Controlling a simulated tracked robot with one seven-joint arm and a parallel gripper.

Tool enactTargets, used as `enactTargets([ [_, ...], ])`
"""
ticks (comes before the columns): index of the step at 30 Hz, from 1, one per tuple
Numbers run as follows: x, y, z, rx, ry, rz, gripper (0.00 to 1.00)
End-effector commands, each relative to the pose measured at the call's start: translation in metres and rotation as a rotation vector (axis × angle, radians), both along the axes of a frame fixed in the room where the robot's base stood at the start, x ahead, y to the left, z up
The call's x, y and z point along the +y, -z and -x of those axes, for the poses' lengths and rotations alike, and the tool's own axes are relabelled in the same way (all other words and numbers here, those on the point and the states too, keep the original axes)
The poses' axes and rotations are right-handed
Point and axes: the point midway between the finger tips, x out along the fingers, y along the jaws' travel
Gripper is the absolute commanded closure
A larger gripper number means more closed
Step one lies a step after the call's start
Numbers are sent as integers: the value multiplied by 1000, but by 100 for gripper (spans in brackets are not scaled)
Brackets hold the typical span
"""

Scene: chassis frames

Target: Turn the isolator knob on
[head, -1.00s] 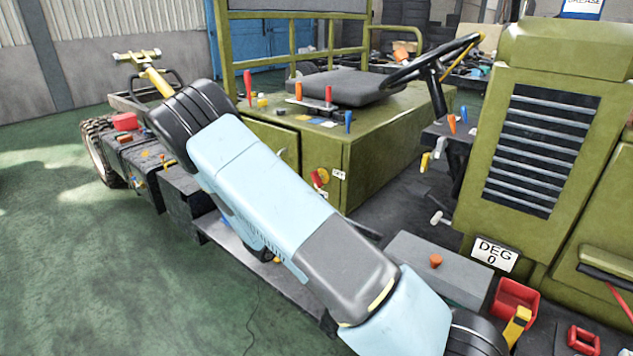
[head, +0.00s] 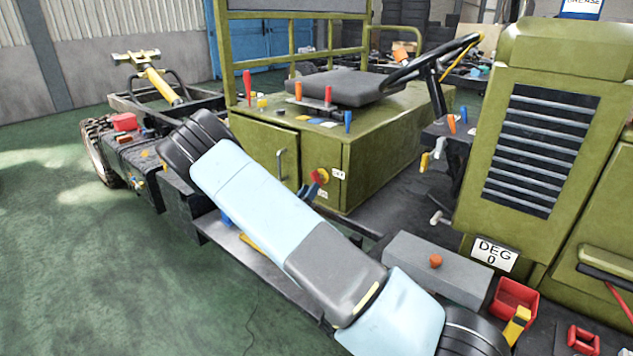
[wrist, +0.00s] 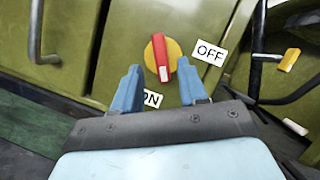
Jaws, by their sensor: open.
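The isolator knob (wrist: 160,57) is a red bar handle on a yellow disc, on the green cabinet's front. In the wrist view the bar stands nearly upright, its white-marked end pointing down. A white OFF label (wrist: 210,53) is to its right. An ON label (wrist: 151,100) lies below, partly hidden by a finger. My gripper (wrist: 158,65) is open, its blue fingertips left and right of the knob's lower part; I cannot tell whether they touch it. In the head view the knob (head: 320,177) shows past my arm, which hides most of the gripper.
A cabinet door handle (head: 281,165) is left of the knob. Coloured levers (head: 328,95) stand on the cabinet top by the seat (head: 345,86). A grey box (head: 437,268) with an orange button and a red bin (head: 515,297) are at the lower right.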

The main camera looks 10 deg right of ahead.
Motion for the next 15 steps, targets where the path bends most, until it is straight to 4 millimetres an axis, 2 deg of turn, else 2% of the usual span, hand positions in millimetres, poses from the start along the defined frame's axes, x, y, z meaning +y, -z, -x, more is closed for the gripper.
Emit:
enactTargets([
  [6,-21,-11,-23,-2,3,-1,57],
  [15,-32,-17,-36,-1,1,0,57],
])
